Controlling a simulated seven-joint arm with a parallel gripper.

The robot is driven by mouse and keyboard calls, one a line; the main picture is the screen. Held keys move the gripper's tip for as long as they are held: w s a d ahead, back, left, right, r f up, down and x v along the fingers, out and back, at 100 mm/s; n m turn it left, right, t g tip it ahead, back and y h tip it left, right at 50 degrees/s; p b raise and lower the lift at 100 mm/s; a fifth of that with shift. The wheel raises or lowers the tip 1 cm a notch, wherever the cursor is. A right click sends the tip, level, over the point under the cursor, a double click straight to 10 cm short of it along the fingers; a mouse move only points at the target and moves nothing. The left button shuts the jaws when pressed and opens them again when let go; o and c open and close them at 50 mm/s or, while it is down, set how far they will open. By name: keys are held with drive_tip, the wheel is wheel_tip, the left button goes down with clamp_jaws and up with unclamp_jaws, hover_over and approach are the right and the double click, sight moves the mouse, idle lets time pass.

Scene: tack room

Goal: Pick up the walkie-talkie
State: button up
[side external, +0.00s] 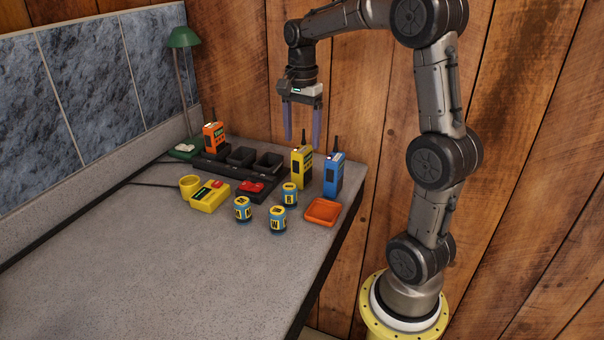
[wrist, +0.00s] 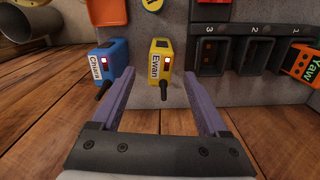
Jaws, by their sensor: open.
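Three walkie-talkies are in view. My gripper (side external: 302,143) is open and empty, pointing down above the yellow one. In the wrist view my fingers (wrist: 159,76) appear either side of it.
The black dock (side external: 226,168) has empty numbered slots. A yellow box (side external: 209,197), several blue-and-yellow cans (side external: 277,219) and an orange tray (side external: 323,211) stand nearby. A green lamp (side external: 184,38) is at the back left. The front of the counter (side external: 180,275) is clear.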

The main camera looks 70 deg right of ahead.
sight(302, 148)
drive_tip(key=shift+f, duration=2.9)
clamp_jaws()
drive_tip(key=shift+r, duration=0.1)
